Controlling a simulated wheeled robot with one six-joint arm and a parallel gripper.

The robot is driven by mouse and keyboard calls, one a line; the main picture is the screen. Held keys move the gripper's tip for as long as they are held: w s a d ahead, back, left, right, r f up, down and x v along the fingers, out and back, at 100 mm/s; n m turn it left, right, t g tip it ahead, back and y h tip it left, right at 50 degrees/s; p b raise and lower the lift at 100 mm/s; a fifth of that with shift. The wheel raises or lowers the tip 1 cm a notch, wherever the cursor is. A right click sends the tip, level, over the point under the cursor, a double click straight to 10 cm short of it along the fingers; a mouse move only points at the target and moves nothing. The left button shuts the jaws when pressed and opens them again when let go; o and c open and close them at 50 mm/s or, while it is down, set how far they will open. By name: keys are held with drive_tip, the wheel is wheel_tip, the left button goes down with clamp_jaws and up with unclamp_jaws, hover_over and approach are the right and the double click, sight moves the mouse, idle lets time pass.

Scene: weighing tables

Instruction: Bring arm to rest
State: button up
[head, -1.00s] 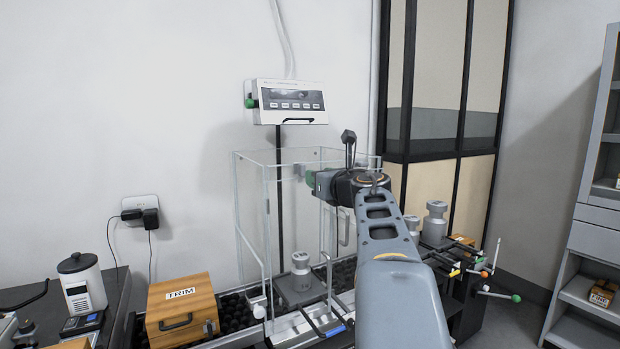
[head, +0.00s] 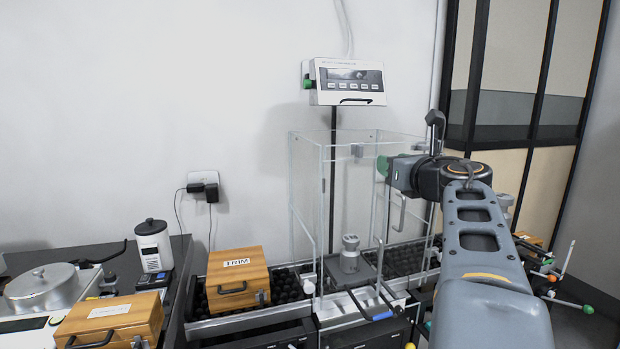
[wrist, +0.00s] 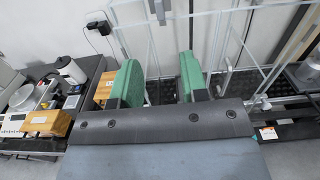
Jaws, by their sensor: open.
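My arm reaches up from the lower right in the head view. My gripper (head: 384,166) is at the right front of the clear glass weighing enclosure (head: 292,190), at about its upper part, and cannot be seen touching it. In the wrist view my gripper (wrist: 160,78) shows two green fingers spread apart with nothing between them. A grey metal weight (head: 350,245) stands upright on the pan inside the enclosure.
A wooden TRIM box (head: 238,280) sits left of the enclosure. A second wooden box (head: 108,318), a lidded pot (head: 41,287) and a white canister (head: 153,246) stand further left. A display unit (head: 347,82) hangs on the wall. Coloured-tipped rods (head: 572,304) stick out at right.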

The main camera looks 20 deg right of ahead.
drive_tip(key=s+d+f+m+g+h, duration=0.2)
drive_tip(key=d+m+h, duration=0.25)
drive_tip(key=m, duration=0.55)
drive_tip(key=s+d+f+m+g+h, duration=0.15)
drive_tip(key=d+m+h, duration=0.3)
drive_tip(key=m, duration=0.45)
drive_tip(key=s+a+f+m+g+y+p, duration=0.25)
drive_tip(key=a+f+m+g+p, duration=0.4)
drive_tip(key=f+m, duration=0.8)
drive_tip(key=s+a+f+g+y+p, duration=0.2)
drive_tip(key=a+f+y+p, duration=0.1)
drive_tip(key=a, duration=1.1)
drive_tip(key=s+a+f+g+y+p, duration=0.2)
drive_tip(key=a+y, duration=0.4)
drive_tip(key=a, duration=0.8)
drive_tip(key=shift+s+f+m+p, duration=0.45)
drive_tip(key=shift+s+f, duration=0.1)
drive_tip(key=shift+s, duration=0.2)
